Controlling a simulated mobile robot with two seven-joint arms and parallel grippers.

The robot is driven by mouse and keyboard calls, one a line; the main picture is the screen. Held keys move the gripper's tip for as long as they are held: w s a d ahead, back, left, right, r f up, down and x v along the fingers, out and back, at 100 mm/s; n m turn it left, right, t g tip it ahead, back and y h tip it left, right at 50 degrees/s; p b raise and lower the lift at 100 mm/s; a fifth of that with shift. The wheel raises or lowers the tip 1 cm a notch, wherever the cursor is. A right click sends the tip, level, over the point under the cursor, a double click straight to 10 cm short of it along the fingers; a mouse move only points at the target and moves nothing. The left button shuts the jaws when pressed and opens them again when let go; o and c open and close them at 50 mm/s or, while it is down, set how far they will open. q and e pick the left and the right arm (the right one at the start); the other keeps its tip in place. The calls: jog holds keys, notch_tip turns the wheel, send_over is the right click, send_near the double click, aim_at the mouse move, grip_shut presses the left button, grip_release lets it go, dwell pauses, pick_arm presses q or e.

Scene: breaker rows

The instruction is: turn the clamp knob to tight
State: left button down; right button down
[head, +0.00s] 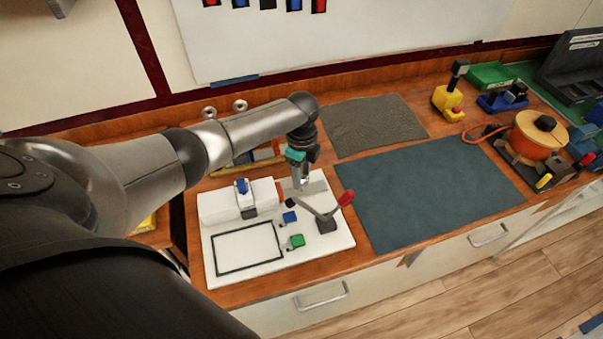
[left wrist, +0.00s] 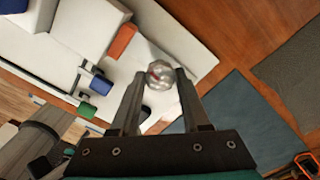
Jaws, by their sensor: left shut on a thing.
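The clamp knob (left wrist: 158,75) is a silver, faceted round knob with a small red mark, and it shows between the fingertips in the left wrist view. My left gripper (head: 301,184) points down over the back right part of a white fixture board (head: 300,258). Its fingers are shut on the knob, one on each side. In the head view the fingers and wrist mostly hide the knob. I cannot tell whether the clamp is tight. My right gripper is in neither view.
A dark blue mat (head: 430,190) lies clear to the right. A yellow device (head: 447,99) and an orange pot-like object (head: 536,140) stand farther right.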

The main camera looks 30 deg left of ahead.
aim_at(302, 177)
pick_arm(q)
jog(key=m, duration=0.5)
jog(key=shift+d+m+b, duration=0.1)
jog(key=shift+m+b, duration=0.2)
jog(key=shift+m, duration=0.1)
dwell(0.4)
jog(key=shift+c, duration=1.9)
grip_release()
notch_tip(302, 177, up, 15)
jog(key=shift+r+p, duration=0.15)
jog(key=shift+p, duration=0.2)
